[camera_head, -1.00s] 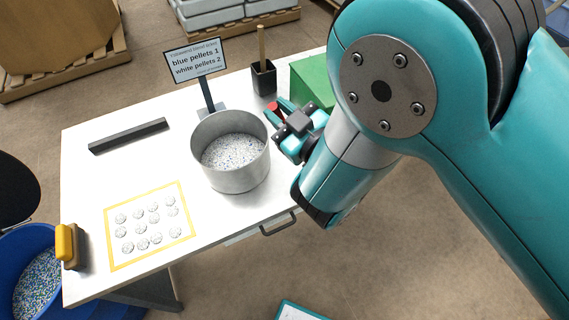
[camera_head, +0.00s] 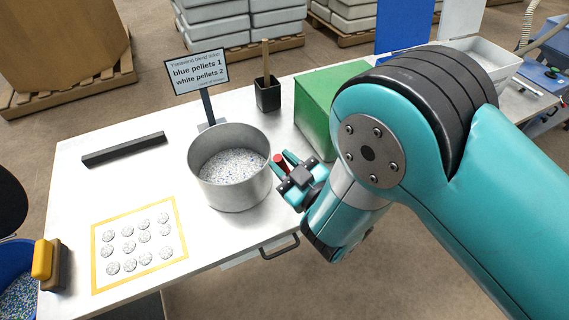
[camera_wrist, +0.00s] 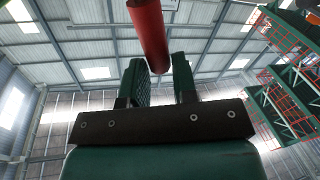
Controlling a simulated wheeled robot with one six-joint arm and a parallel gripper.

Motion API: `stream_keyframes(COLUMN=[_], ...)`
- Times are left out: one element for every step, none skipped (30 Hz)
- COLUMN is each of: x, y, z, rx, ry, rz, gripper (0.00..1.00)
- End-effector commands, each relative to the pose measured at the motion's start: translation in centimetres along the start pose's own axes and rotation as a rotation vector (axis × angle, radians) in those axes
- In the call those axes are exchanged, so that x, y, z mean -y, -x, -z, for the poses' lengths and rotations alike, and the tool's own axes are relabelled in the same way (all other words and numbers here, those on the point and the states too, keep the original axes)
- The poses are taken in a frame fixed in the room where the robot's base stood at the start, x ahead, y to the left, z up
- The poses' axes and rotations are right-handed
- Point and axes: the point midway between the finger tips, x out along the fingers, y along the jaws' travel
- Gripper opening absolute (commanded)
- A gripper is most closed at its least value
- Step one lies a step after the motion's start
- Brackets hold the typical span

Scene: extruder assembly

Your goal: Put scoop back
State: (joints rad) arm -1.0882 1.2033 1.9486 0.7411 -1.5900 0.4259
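My gripper (camera_head: 284,164) is just right of the steel pot (camera_head: 233,188) and seems level with its upper part. It is closed around a red cylindrical handle (camera_head: 278,158), which I take to be the scoop's. The scoop's bowl is not visible in either view. The pot holds white and blue pellets (camera_head: 232,164).
A black cup (camera_head: 267,95) with a wooden-handled tool stands behind the pot, beside a green box (camera_head: 318,100). A sign (camera_head: 200,72), dark bar (camera_head: 124,149), yellow-framed mat (camera_head: 97,262) with pellet piles and yellow-topped brush (camera_head: 44,260) are on the white table (camera_head: 75,185).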

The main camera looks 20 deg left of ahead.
Motion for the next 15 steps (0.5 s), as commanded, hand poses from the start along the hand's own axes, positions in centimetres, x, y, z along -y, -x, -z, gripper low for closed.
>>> stream_keyframes(x=[0.01,0.01,0.01,0.01,0.02,0.01,0.01,0.01,0.01,0.02,0.02,0.04,0.06,0.07,0.08], y=[0.02,0.02,0.02,0.02,0.02,0.02,0.02,0.02,0.02,0.04,0.09,0.22,0.39,0.6,0.95], z=[-0.02,-0.02,-0.02,-0.01,-0.01,-0.01,-0.01,-0.01,-0.01,-0.02,-0.06,-0.13,-0.21,-0.27,-0.33], rx=[0.001,0.001,0.001,0.001,0.001,0.001,0.001,0.001,0.001,0.001,0.001,0.001,0.002,0.002,0.0], ry=[0.0,0.0,0.0,0.0,0.0,0.0,0.0,0.0,0.0,0.0,0.0,-0.001,-0.002,-0.001,-0.002], rz=[0.0,0.0,0.0,0.0,0.0,0.0,0.0,0.0,0.0,0.0,0.001,0.001,0.001,0.002,0.002], gripper=[0.38,0.45,0.48,0.48,0.48,0.48,0.48,0.48,0.48,0.48,0.48,0.48,0.48,0.48,0.48])
